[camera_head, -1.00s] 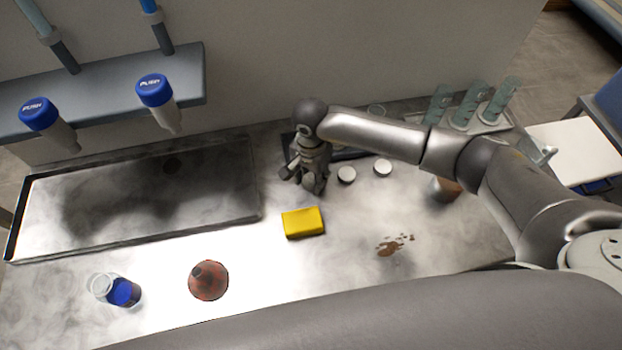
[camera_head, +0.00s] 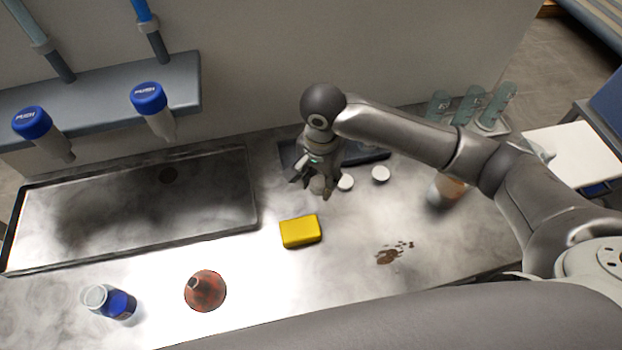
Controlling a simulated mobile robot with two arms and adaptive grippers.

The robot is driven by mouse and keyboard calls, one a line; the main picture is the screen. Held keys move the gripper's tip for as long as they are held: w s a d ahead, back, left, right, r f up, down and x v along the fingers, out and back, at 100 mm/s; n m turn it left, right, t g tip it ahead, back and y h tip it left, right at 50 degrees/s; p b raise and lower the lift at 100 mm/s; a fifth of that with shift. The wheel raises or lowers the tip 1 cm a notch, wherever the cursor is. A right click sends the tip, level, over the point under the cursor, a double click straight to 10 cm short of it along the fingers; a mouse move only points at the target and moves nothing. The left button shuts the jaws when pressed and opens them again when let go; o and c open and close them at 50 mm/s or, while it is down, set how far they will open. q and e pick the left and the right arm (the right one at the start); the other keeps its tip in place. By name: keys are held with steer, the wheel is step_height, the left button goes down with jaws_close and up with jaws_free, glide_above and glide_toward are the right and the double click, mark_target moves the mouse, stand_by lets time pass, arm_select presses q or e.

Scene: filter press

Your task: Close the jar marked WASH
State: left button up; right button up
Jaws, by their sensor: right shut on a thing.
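My right gripper (camera_head: 318,188) is at the back middle of the bench, beside two loose round white lids (camera_head: 345,182) (camera_head: 380,173). It is shut on a small round pale thing that looks like a lid (camera_head: 318,185), mostly hidden by the fingers. A clear jar with a blue label or contents (camera_head: 118,304) stands at the front left, its open-looking mouth tilted left in the picture. Another jar with brownish contents (camera_head: 447,190) is at the right, partly behind my arm. I cannot read WASH on either jar. My left gripper is not in view.
A yellow sponge-like block (camera_head: 300,231) and a reddish funnel-shaped thing (camera_head: 205,291) are on the bench. A brown spill (camera_head: 390,254) lies right of the block. A wide shallow tray (camera_head: 255,190) fills the left. Blue-capped bottles (camera_head: 148,97) hang on a shelf above it.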

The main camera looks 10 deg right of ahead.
steer(key=s+d+r+b, duration=0.1)
steer(key=s+d+r, duration=0.2)
steer(key=s, duration=0.6)
steer(key=shift+d+r, duration=0.25)
steer(key=shift+r, duration=0.65)
steer(key=w+d+r+n+b, duration=0.1)
steer(key=d+r+n, duration=0.3)
steer(key=n, duration=0.5)
steer(key=shift+w+r, duration=0.45)
steer(key=shift+w, duration=0.05)
